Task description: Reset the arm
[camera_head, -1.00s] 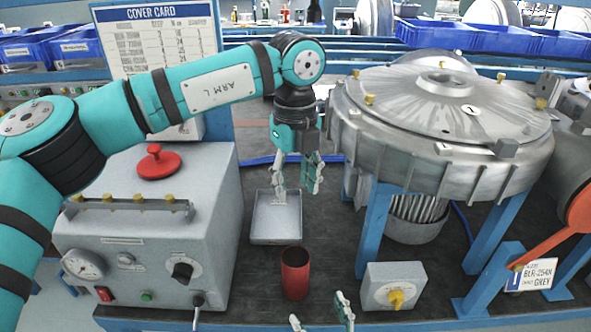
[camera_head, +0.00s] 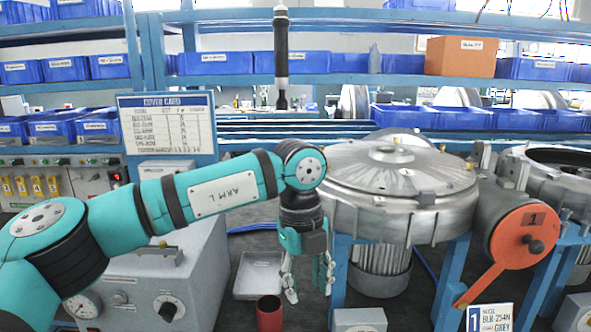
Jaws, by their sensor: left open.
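My left arm, teal and marked "ARM L" (camera_head: 222,192), comes in from the left with its forearm roughly level. My left gripper (camera_head: 310,290) hangs down from it, fingers apart and empty. It is above the bench, in front of the blower's blue stand and to the right of the grey tray (camera_head: 258,275). My right gripper is not in the picture.
The round metal blower (camera_head: 395,180) stands close to the right of my left gripper. A red cup (camera_head: 269,315) and a grey switch box (camera_head: 360,320) are at the bottom edge. A grey control box (camera_head: 170,270) lies under my arm. An orange lever disc (camera_head: 522,238) is at right.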

